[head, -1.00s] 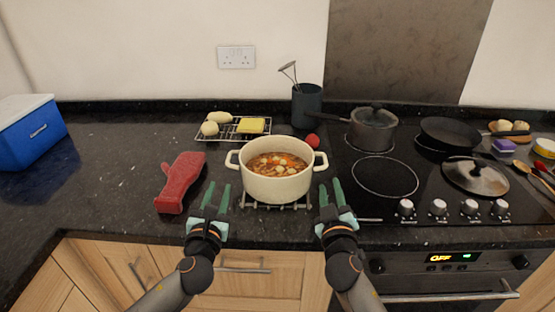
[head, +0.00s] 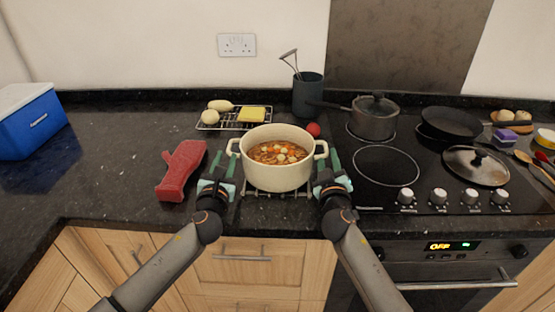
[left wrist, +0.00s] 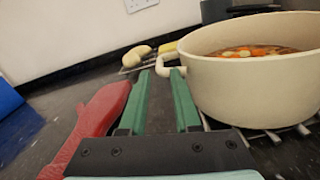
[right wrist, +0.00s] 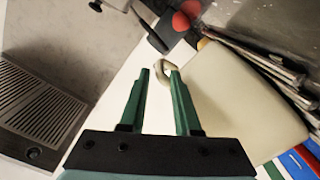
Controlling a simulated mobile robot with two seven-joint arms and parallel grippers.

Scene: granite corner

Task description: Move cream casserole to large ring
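The cream casserole (head: 277,178), full of stew, stands upright on a wire trivet (head: 262,192) left of the hob. The large ring (head: 385,167) is an empty circle at the hob's front left. My left gripper (head: 226,163) is open beside the casserole's left handle (head: 233,147); in the left wrist view that handle (left wrist: 171,66) is at the fingertips. My right gripper (head: 332,160) is open beside the right handle (head: 321,149); in the right wrist view that handle (right wrist: 166,71) lies at the gap between the fingertips. Neither gripper is closed on a handle.
A lidded saucepan (head: 374,120) and a frying pan (head: 449,124) stand at the hob's back. A glass lid (head: 476,166) lies right of the large ring. A red mitt (head: 181,171) lies left. A utensil pot (head: 308,96), a red tomato (head: 313,129) and a food rack (head: 207,125) are behind.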

